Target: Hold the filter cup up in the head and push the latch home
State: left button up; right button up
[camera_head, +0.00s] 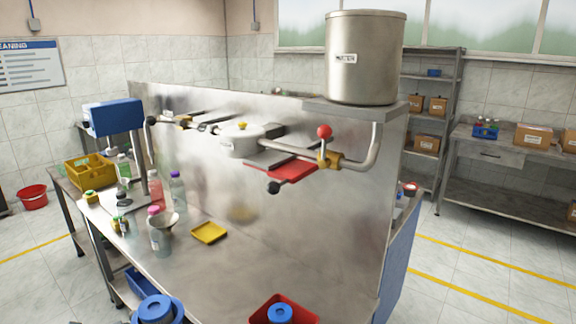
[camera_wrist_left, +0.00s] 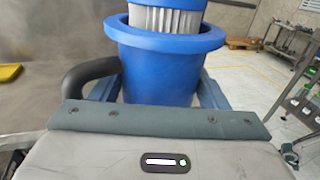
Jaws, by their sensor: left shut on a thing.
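The blue filter cup (camera_wrist_left: 165,60) is in my left gripper (camera_wrist_left: 156,92), whose fingers close on its two sides. It stands roughly upright in the left wrist view, with a black handle (camera_wrist_left: 85,78) at its left and a pleated white filter (camera_wrist_left: 167,20) rising out of it. In the head view the cup (camera_head: 157,309) shows at the bottom left edge, partly cut off. The grey head (camera_head: 240,143) with a yellow knob is on the steel panel, higher and apart from the cup. A black-knobbed lever (camera_head: 273,187) lies below it to the right; I cannot tell whether it is the latch. My right gripper is not in view.
A red bin (camera_head: 262,310) with a blue-topped part (camera_head: 280,314) is at the bottom. The bench (camera_head: 245,265) has bare room in front of the panel. A yellow tray (camera_head: 209,233), a funnel and bottles stand left. A red-knobbed valve (camera_head: 325,133) and pipe are right of the head.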

pick_arm(q)
jog(key=shift+t, duration=0.3)
jog(key=d, duration=0.6)
jog(key=shift+r, duration=0.15)
